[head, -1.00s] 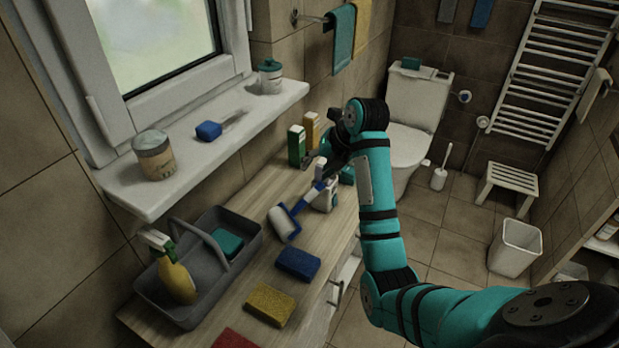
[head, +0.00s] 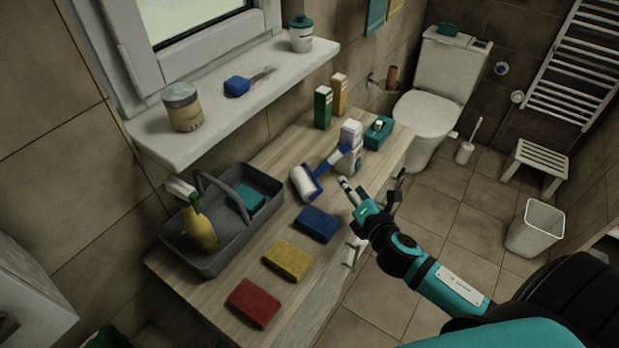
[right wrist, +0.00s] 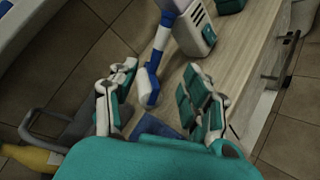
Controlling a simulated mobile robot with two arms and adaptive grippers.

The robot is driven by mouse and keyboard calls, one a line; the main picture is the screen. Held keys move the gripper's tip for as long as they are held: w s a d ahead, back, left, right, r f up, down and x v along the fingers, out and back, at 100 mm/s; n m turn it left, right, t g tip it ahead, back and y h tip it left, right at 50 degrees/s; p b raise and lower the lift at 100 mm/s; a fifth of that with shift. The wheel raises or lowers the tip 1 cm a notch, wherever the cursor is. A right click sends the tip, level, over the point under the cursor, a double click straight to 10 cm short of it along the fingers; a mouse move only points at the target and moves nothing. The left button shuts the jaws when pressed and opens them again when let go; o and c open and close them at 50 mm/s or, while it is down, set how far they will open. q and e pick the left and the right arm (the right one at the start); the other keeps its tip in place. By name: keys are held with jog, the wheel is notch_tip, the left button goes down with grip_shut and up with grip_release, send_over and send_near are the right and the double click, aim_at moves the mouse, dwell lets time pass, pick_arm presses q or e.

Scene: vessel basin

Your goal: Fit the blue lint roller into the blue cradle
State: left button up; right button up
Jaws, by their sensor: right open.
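The lint roller (head: 303,181), a white roll with a blue frame, lies on the wooden counter. Its blue and white handle reaches back to a white box (head: 350,133), and I cannot tell whether they touch. In the right wrist view the roller (right wrist: 148,87) shows ahead, between the fingers in the picture. My right gripper (head: 372,190) is open and empty, apart from the roller, near the counter's front edge. Its spread fingers also show in the right wrist view (right wrist: 160,97). I cannot make out a blue cradle for certain. My left gripper is out of view.
Blue (head: 317,224), yellow (head: 288,260) and red (head: 253,302) sponges lie along the counter's front. A grey caddy (head: 192,263) with a spray bottle stands left. A teal box (head: 378,133) and green and orange cartons stand at the back.

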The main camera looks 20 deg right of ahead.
aim_at(331, 164)
jog(key=p+x, duration=0.1)
jog(key=x, duration=0.8)
jog(key=shift+w, duration=0.1)
jog(key=shift+w+d+p, duration=0.1)
jog(key=shift+w+p, duration=0.25)
jog(key=shift+w, duration=0.2)
jog(key=x, duration=0.4)
jog(key=shift+w+f, duration=0.2)
jog(key=shift+s+r, duration=0.1)
jog(key=shift+c, duration=1.3)
grip_shut()
